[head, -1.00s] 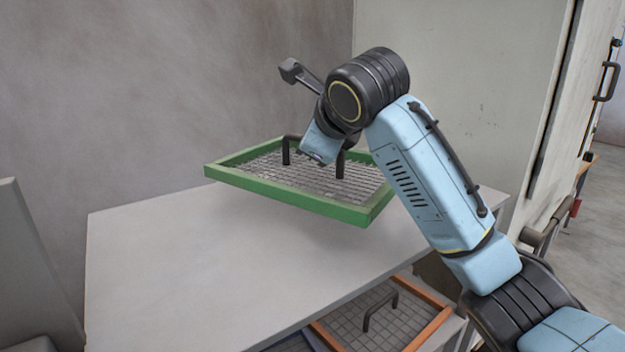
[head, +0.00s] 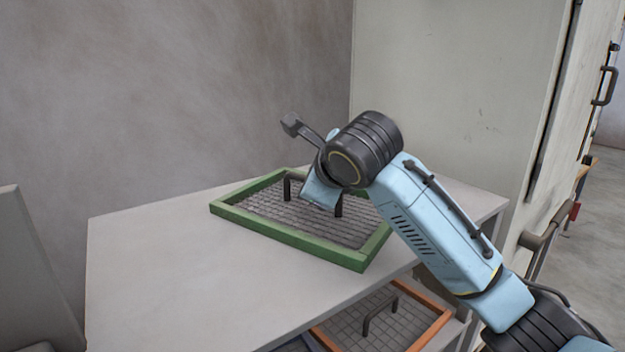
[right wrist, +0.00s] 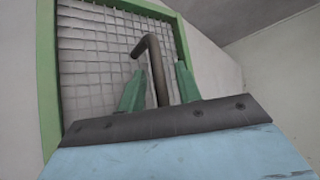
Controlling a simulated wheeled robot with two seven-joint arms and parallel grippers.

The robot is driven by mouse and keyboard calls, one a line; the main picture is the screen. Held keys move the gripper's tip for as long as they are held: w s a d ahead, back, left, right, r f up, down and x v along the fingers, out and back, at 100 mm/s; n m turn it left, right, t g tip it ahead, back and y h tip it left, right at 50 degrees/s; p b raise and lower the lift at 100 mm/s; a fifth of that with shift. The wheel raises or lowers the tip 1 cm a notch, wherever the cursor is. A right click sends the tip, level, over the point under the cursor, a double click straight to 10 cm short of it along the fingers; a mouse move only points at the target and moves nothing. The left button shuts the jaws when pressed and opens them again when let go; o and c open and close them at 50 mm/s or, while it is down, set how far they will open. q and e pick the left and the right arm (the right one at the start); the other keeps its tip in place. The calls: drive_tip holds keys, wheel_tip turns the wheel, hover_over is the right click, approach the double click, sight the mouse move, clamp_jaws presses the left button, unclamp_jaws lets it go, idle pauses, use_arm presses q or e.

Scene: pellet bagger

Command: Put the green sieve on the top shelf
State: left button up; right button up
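The green sieve (head: 290,238), a green frame with grey mesh and a dark handle, lies flat on the grey top shelf (head: 160,270), its near corner just inside the front edge. My arm hides its right back part. My right gripper (head: 322,198) is down at the handle in the head view. In the right wrist view the handle (right wrist: 157,72) runs between the two green fingertips of my right gripper (right wrist: 158,85), with a small gap on each side, so the fingers look open around it. My left gripper is not in view.
An orange-framed sieve (head: 440,322) lies on the level below, beside a bluish edge. A tall pale cabinet (head: 450,90) stands at the right, close behind my arm. A grey wall (head: 180,90) is behind. The left part of the top shelf is clear.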

drive_tip(key=shift+r, duration=0.1)
drive_tip(key=b+v, duration=0.1)
drive_tip(key=v, duration=1.1)
